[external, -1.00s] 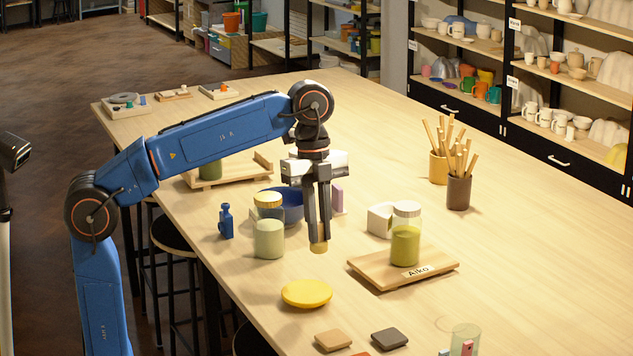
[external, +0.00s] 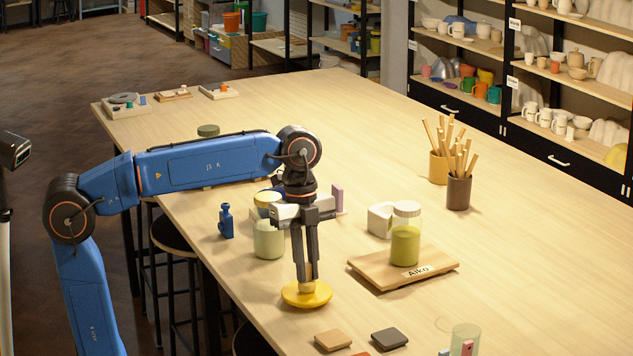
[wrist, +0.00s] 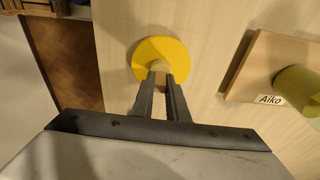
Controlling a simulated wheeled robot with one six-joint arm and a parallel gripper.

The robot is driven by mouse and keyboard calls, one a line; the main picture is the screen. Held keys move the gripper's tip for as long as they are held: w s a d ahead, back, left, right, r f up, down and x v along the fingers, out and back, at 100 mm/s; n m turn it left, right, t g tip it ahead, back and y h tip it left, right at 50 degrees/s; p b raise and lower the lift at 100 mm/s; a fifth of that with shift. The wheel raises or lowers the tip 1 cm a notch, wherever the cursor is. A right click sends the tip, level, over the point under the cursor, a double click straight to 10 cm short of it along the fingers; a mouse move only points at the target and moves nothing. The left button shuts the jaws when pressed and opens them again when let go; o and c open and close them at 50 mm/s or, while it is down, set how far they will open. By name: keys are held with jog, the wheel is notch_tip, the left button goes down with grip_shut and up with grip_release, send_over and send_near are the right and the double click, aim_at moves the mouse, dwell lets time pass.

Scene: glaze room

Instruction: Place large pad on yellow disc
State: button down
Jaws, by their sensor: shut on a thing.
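The yellow disc (external: 291,297) lies flat on the table near its front left edge. It also shows in the wrist view (wrist: 174,49). My gripper (external: 306,280) points down over the disc's middle, shut on a small tan-yellow pad (external: 306,288). The pad's lower end is at the disc's top face and seems to rest on it, though I cannot be sure they touch. In the wrist view the pad (wrist: 159,66) sits between my fingertips, inside the disc's outline, with its upper part hidden by the fingers.
A wooden board marked Aiko (external: 375,272) bears a green-filled jar (external: 405,247) right of the disc. A lidded jar (external: 268,241) and a blue bottle (external: 226,222) stand behind left. A tan tile (external: 333,340) and a dark tile (external: 389,338) lie in front.

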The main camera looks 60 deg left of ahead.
jog(key=shift+f, duration=0.3)
jog(key=c, duration=1.7)
grip_release()
jog(key=shift+f, duration=0.1)
jog(key=shift+c, duration=0.2)
notch_tip(320, 180, up, 12)
jog(key=a, duration=0.2)
